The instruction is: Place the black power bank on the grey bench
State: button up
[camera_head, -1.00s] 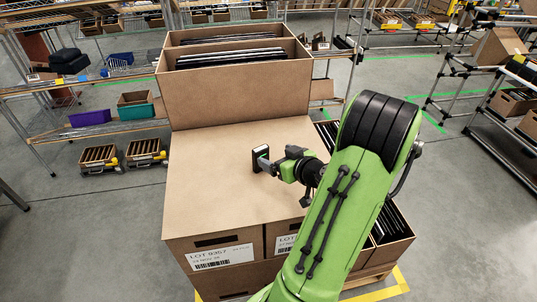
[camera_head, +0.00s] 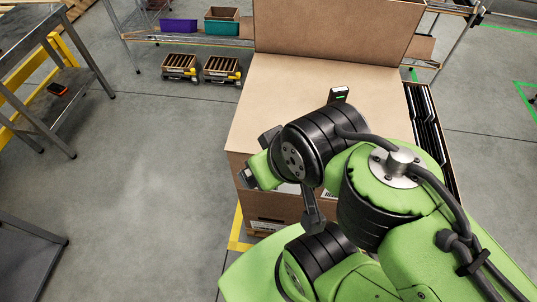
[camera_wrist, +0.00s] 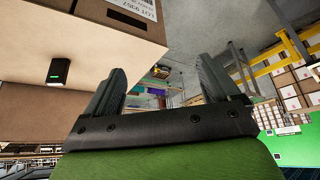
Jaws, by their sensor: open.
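The black power bank (camera_head: 339,95) stands upright on the tan carton top (camera_head: 290,85), near its right edge, with a small green light on its face. In the wrist view the power bank (camera_wrist: 60,71) shows left of my fingers, apart from them. My gripper (camera_wrist: 162,68) is open, with nothing between its fingers. In the head view it is partly hidden behind my wrist and points left, at the carton's left edge. A grey metal bench (camera_head: 30,22) stands at the upper left, its top bare where visible and cut off by the frame.
A taller carton (camera_head: 340,30) rises at the back. Black flat items stand in a carton (camera_head: 432,125) at right. Another grey surface (camera_head: 25,255) is at lower left. A shelf with bins and two small crates (camera_head: 180,66) stand behind. Open floor lies between bench and cartons.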

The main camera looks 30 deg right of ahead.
jog(key=w+d+f+n+b, duration=0.1)
jog(key=w+d+f+b, duration=0.1)
jog(key=w+d+f, duration=0.35)
jog(key=m+t+h+b, duration=0.3)
jog(key=m+t+h, duration=0.15)
jog(key=t, duration=0.35)
send_near(336, 92)
jog(key=x, duration=0.4)
jog(key=d+f+x, duration=0.1)
jog(key=x, duration=0.4)
jog(key=s+x, duration=0.1)
jog(key=x, duration=0.3)
jog(key=shift+w+d+f, duration=0.2)
jog(key=shift+d+f, duration=0.05)
jog(key=shift+f, duration=0.25)
jog(key=c, duration=1.3)
notch_tip(336, 92, up, 10)
jog(key=p, duration=0.2)
jog(key=shift+p, duration=0.3)
